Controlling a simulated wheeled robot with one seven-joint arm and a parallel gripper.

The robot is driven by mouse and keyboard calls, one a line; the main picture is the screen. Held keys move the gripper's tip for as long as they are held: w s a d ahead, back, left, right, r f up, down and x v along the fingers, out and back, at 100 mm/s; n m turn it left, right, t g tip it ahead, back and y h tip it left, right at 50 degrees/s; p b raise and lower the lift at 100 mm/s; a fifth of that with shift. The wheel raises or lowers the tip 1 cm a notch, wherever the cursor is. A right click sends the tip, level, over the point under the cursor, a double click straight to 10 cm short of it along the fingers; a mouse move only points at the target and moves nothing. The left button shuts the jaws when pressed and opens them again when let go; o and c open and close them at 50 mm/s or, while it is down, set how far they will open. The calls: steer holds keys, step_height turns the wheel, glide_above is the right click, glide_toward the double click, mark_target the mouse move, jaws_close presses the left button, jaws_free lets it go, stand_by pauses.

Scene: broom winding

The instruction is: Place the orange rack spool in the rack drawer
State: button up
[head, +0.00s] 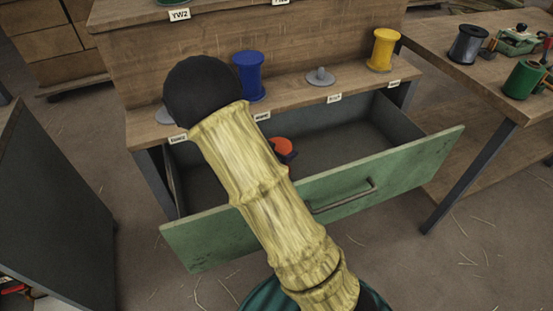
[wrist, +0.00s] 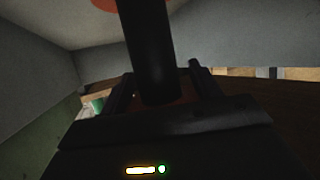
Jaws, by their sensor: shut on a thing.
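The orange rack spool (head: 281,146) shows in the head view inside the open rack drawer (head: 345,197), mostly hidden behind my arm. The drawer has a green front with a metal handle and grey inner walls. In the wrist view, my gripper (wrist: 160,72) is shut on a dark shaft with an orange disc (wrist: 122,3) at its top, which looks like this spool. Grey drawer walls surround it there. My gripper is hidden in the head view. Whether the spool touches the drawer floor cannot be told.
A blue spool (head: 248,77), a grey peg base (head: 321,76) and a yellow spool (head: 383,49) stand on the wooden shelf above the drawer. A side table at right holds a black spool (head: 467,45) and a green spool (head: 524,79). The drawer's right part is empty.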

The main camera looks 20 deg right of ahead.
steer(key=shift+s+a+f+b, duration=0.1)
steer(key=shift+a+f+b, duration=0.1)
steer(key=shift+f+b, duration=0.3)
steer(key=shift+a+f+b, duration=0.15)
steer(key=shift+a+f, duration=0.1)
steer(key=shift+f, duration=0.4)
steer(key=shift+s+a+f+b, duration=0.1)
steer(key=shift+a+f+b, duration=0.1)
steer(key=shift+f+b, duration=0.3)
steer(key=shift+f, duration=0.25)
steer(key=o, duration=1)
steer(key=shift+c, duration=0.2)
steer(key=shift+r, duration=0.2)
steer(key=p+v, duration=0.3)
steer(key=v, duration=0.4)
steer(key=shift+a, duration=0.2)
steer(key=shift+s+r, duration=0.1)
